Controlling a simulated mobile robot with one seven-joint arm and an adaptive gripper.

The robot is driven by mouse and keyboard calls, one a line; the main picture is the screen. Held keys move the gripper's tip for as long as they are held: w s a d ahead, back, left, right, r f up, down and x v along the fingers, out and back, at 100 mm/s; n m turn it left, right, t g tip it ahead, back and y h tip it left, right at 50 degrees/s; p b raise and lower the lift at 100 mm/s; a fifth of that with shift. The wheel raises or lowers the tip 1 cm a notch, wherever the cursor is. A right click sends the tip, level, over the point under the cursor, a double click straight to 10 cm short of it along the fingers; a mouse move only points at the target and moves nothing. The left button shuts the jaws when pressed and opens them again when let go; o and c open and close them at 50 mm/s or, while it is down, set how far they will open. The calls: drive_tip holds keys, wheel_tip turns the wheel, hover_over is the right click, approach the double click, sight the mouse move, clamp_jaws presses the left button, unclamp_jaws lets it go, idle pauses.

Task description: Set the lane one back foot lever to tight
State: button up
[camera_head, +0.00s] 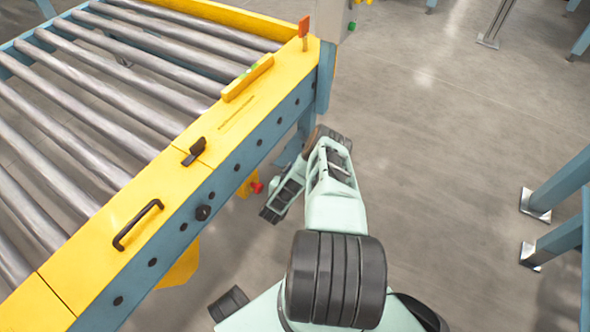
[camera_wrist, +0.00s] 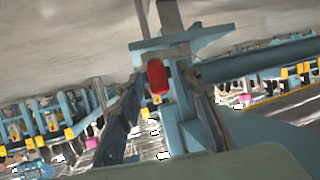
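A red-ended lever (camera_head: 257,187) shows in the head view, low beside the conveyor's blue side rail, next to a yellow part. In the wrist view, a red handle (camera_wrist: 157,77) stands out in front of a blue post, in the gap between my two fingers. No label shows which lane or foot it belongs to. My gripper (camera_head: 284,196) is open, reaching under the conveyor's side just right of the red end. I cannot tell whether either finger touches it. The lever's pivot and tight or loose setting cannot be made out.
The roller conveyor (camera_head: 110,87) with its yellow top frame (camera_head: 160,196) stands on the left, above the lever. A black handle (camera_head: 137,224) and a black latch (camera_head: 194,151) sit on that frame. Blue legs (camera_head: 560,190) stand at the right. The grey floor (camera_head: 440,110) between is open.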

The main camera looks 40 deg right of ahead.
drive_tip(key=v, duration=0.7)
drive_tip(key=shift+a, duration=0.15)
drive_tip(key=shift+s+r, duration=0.15)
